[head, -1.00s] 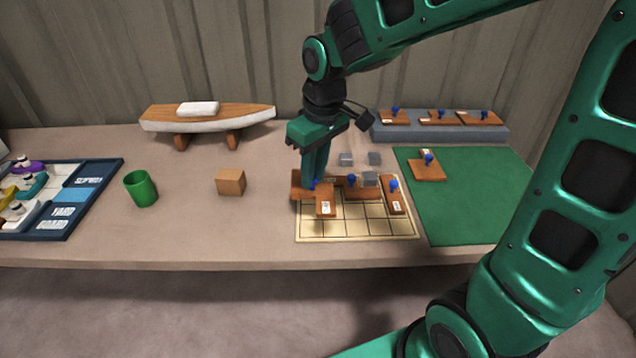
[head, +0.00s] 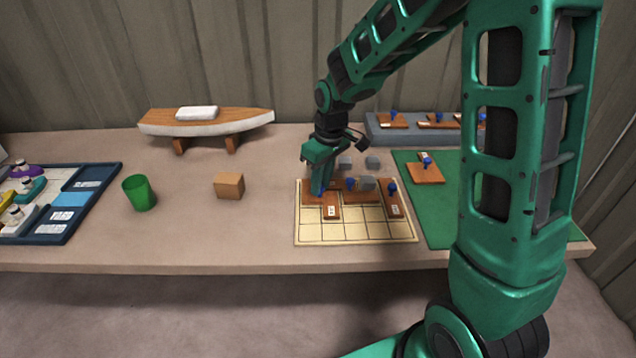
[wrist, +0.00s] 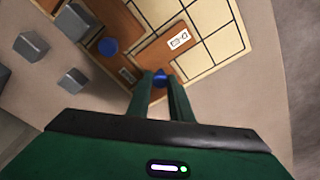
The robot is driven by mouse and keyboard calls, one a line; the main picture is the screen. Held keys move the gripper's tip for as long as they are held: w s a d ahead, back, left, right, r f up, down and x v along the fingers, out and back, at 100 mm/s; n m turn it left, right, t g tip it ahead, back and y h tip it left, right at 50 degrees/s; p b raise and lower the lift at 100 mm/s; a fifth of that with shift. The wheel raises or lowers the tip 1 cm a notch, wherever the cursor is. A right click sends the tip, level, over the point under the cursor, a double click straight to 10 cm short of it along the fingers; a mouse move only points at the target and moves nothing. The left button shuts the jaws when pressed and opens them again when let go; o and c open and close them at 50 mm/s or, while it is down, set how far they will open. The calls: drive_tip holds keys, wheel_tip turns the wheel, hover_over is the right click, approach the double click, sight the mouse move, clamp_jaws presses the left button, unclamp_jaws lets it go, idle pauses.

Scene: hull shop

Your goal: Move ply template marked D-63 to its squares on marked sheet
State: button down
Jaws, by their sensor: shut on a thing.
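My gripper (head: 318,189) is shut on the blue knob of a brown ply template (head: 331,211) at the back left corner of the marked sheet (head: 350,232). The template lies flat over the grid, its leg pointing to the front. In the wrist view the blue knob (wrist: 160,76) sits between my fingertips (wrist: 160,88). The template's white label (wrist: 179,39) begins with "D-"; I cannot read the rest for sure. Whether the template rests fully on the sheet is hard to tell. A second template (head: 362,196) lies beside it, and a third (head: 394,203) is at the sheet's right.
A grey block (head: 368,183) stands at the middle template; two more are behind. A green mat (head: 438,205) holds another template (head: 425,173). A grey rack (head: 385,133) carries several more. A wooden block (head: 229,186), green cup (head: 139,192) and boat model (head: 205,121) are left.

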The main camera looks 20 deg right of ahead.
sight(326, 200)
drive_tip(key=shift+f, duration=0.15)
drive_tip(key=c, duration=1.6)
unclamp_jaws()
drive_tip(key=r, duration=0.4)
drive_tip(key=s+r, duration=0.1)
drive_tip(key=r, duration=0.7)
drive_tip(key=shift+s+d, duration=0.3)
drive_tip(key=shift+d, duration=0.1)
